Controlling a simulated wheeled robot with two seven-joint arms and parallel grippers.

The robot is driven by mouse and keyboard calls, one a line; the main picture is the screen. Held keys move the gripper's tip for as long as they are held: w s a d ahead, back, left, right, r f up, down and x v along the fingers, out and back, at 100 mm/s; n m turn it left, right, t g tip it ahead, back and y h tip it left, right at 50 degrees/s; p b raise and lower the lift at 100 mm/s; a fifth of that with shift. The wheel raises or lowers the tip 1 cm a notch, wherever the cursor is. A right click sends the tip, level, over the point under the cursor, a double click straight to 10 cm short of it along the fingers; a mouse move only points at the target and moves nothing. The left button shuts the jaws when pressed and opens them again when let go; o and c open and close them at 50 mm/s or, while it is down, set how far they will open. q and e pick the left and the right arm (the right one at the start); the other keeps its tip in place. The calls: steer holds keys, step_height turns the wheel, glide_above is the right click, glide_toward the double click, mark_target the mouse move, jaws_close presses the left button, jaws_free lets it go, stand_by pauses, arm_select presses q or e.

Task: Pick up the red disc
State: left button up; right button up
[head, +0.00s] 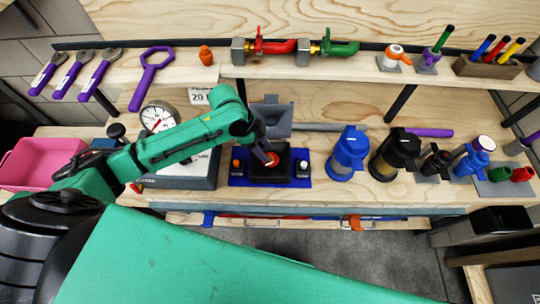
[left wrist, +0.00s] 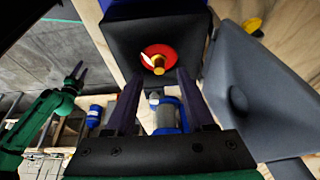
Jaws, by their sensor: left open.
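The red disc (left wrist: 148,53) sits inside a black square housing (left wrist: 125,40), around a brass-coloured centre piece, in the left wrist view. In the head view the red disc (head: 273,161) shows only in part, in the black housing on a blue base at the bench's middle. My left gripper (head: 266,158) is over the housing, close to the disc. In the left wrist view my left gripper (left wrist: 160,76) is open, its fingers pointing at the disc with nothing between the tips. My right gripper (left wrist: 77,72) is small at the left of that view; its jaws are unclear.
A grey hinged lid (head: 272,117) stands open behind the housing. A gauge (head: 158,117) on a grey box stands left, and blue (head: 347,153) and black (head: 393,155) filter units stand right. A pink bin (head: 38,163) is far left. A tool shelf runs above.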

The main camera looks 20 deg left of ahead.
arm_select(q)
steer(key=x, duration=0.3)
steer(key=shift+s, duration=0.1)
jaws_close()
steer(key=shift+r, duration=0.1)
